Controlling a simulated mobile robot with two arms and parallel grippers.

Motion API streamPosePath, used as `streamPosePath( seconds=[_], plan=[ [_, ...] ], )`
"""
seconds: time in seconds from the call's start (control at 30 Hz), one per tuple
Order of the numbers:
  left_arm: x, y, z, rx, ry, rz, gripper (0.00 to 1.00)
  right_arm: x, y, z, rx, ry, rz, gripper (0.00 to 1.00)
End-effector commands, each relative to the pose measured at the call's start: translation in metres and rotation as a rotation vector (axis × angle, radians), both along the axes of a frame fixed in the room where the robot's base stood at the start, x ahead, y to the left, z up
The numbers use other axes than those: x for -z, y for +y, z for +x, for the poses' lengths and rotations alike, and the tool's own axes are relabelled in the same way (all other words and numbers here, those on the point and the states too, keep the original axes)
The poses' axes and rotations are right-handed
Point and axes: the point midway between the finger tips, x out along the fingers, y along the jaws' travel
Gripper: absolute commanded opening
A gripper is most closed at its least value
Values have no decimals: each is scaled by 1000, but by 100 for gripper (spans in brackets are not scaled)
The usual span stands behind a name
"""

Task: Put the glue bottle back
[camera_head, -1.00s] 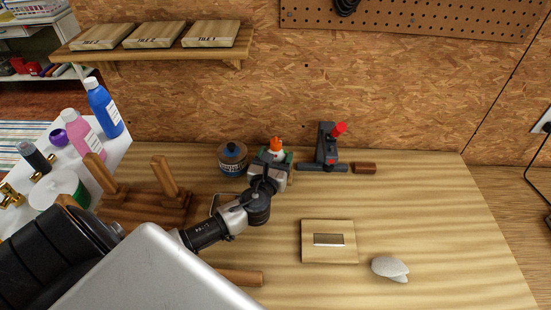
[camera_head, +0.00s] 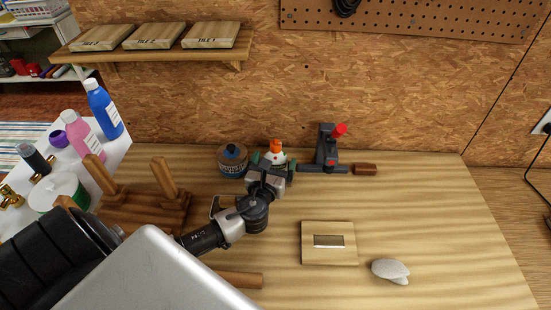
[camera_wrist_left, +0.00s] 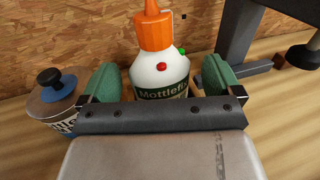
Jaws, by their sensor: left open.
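The glue bottle (camera_head: 275,154) is white with an orange cap and a dark green label. It stands upright at the back of the workbench (camera_head: 420,200). My left gripper (camera_head: 271,170) is open just in front of it. In the left wrist view the glue bottle (camera_wrist_left: 160,68) rises between and beyond the two green fingers of the left gripper (camera_wrist_left: 160,85), with a gap on each side. The bottle's lower part is hidden by the gripper. My right gripper is not in view.
A dark clamp with a red handle (camera_head: 327,147) stands close right. A wooden tile (camera_head: 329,243) and a grey stone (camera_head: 389,269) lie in front. A wooden rack (camera_head: 145,209) stands left.

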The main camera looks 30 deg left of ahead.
Motion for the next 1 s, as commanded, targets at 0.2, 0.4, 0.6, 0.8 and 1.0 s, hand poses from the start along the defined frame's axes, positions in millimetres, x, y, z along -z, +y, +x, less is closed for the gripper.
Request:
streamPosePath(
  seconds=[0.2, 0.4, 0.6, 0.8, 1.0],
  plan=[
    [2, -15, -47, 2, 3, -1, 93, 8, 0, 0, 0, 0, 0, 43],
    [2, -26, -82, 2, 3, -2, 93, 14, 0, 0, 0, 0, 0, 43],
    [0, -31, -98, 1, 0, 0, 93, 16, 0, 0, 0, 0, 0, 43],
    [0, -32, -99, 0, -1, 0, 93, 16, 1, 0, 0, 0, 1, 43],
    [0, -32, -99, 1, -1, 0, 93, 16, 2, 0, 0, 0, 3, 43]
  ],
)
